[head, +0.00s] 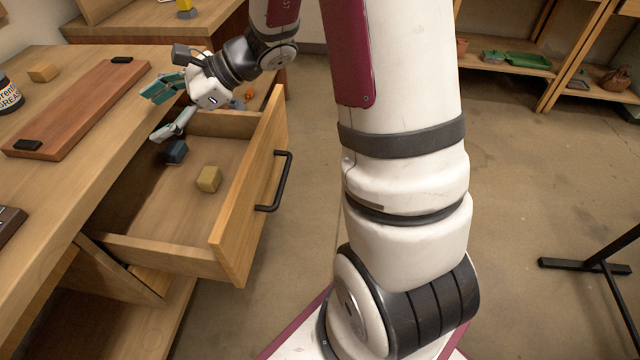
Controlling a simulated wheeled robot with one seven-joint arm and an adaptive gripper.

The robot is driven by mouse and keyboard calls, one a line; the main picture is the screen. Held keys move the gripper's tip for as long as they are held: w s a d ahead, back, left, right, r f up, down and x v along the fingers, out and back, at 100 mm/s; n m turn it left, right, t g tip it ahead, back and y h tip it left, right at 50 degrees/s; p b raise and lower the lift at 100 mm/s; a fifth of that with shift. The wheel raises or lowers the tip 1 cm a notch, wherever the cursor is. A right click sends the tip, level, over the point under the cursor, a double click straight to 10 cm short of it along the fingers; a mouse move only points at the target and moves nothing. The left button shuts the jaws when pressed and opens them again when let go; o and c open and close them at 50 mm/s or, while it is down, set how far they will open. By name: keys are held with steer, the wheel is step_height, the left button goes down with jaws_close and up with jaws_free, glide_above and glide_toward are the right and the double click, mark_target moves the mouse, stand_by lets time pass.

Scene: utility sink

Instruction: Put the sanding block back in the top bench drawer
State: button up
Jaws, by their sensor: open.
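The bench drawer (248,190) is pulled out, with its black handle facing right. Inside lie a dark blue-grey block (175,152) near the back left and a yellowish block (209,179) nearer the middle. A tan block (43,72) lies on the bench top at the far left. I cannot tell for sure which of these is the sanding block. My gripper (158,114) is open, its fingers spread over the drawer's rear left corner and the bench edge. Its lower finger is just above the dark block in the picture; I see nothing held between the fingers.
On the bench (60,215) lie a reddish-brown board (85,105) with black end pieces and a dark jar (8,95). Small orange and blue items (243,95) show behind the drawer. Shelves (510,65) stand at the back right.

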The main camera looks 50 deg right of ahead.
steer(key=s+a+r+n+g+h, duration=0.1)
steer(key=s+a+r+n+g, duration=0.25)
steer(key=s+n, duration=0.45)
steer(key=s+a+r+n+g+h, duration=0.1)
steer(key=s+a+r+n+g, duration=0.25)
steer(key=s, duration=0.75)
steer(key=s+d+n+h, duration=0.4)
steer(key=s+d, duration=0.1)
steer(key=s, duration=0.4)
steer(key=s+d+f+n+h, duration=0.1)
steer(key=s+d+n+h, duration=0.4)
steer(key=s, duration=0.4)
steer(key=shift+d+f+t, duration=0.2)
steer(key=shift+d+t, duration=0.1)
steer(key=shift+d, duration=0.15)
steer(key=shift+n, duration=0.25)
step_height(320, 180, up, 21)
steer(key=t+p, duration=0.3)
steer(key=p, duration=1.6)
steer(key=shift+a, duration=0.25)
steer(key=shift+w, duration=0.25)
